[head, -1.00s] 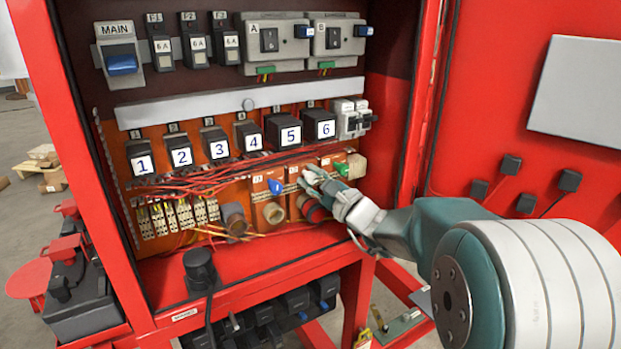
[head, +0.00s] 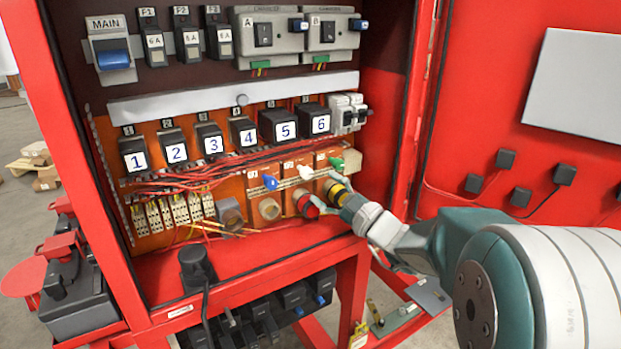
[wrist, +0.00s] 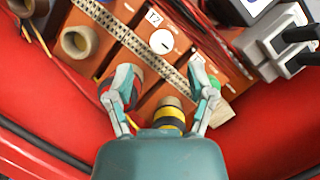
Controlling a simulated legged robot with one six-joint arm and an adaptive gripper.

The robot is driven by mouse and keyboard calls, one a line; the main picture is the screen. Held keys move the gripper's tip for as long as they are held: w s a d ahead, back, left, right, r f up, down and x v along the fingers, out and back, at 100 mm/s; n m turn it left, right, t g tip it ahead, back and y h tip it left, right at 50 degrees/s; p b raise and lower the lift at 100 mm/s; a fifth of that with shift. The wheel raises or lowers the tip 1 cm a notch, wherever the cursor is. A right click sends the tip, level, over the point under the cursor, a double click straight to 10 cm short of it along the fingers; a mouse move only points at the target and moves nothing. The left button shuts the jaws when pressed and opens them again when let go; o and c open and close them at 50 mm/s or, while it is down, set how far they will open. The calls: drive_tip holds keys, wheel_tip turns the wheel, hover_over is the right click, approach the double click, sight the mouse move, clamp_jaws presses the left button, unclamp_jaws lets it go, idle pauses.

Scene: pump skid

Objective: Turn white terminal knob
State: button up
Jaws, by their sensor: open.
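The white terminal knob (head: 305,172) sits between a blue knob (head: 269,181) and a green knob (head: 337,162) on the orange terminal blocks. In the wrist view the white knob (wrist: 161,41) is a round face beside the T2 label, ahead of my gripper (wrist: 160,78). My gripper's two fingers are spread and empty, and the white knob is beyond their tips. In the head view my gripper (head: 333,194) is below and right of the white knob, around the yellow-and-black ringed socket (head: 338,190). The green knob (wrist: 213,81) is close by the right finger in the wrist view.
A red-ringed socket (head: 306,203) and a pale socket (head: 269,208) stand beside the yellow one. Red wires (head: 200,181) run across the blocks. The red cabinet frame (head: 388,130) borders the space at right, and numbered black relays (head: 279,127) sit above.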

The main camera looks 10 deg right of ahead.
drive_tip(key=v, duration=0.6)
drive_tip(key=shift+s+f, duration=0.1)
drive_tip(key=shift+f, duration=0.05)
drive_tip(key=s+a+f+n+g+h, duration=0.1)
drive_tip(key=s+a+f+n+g, duration=0.2)
drive_tip(key=s+a+n+g, duration=0.35)
drive_tip(key=s+a+f+n+g, duration=0.3)
drive_tip(key=s+a+n+g, duration=0.3)
drive_tip(key=s+a, duration=0.15)
drive_tip(key=s+d+f+n+t+h, duration=0.1)
drive_tip(key=s+d+n+h, duration=0.6)
drive_tip(key=s+d+h, duration=0.2)
drive_tip(key=shift+f+n+h, duration=0.2)
drive_tip(key=shift+n+h, duration=0.15)
drive_tip(key=shift+h, duration=0.45)
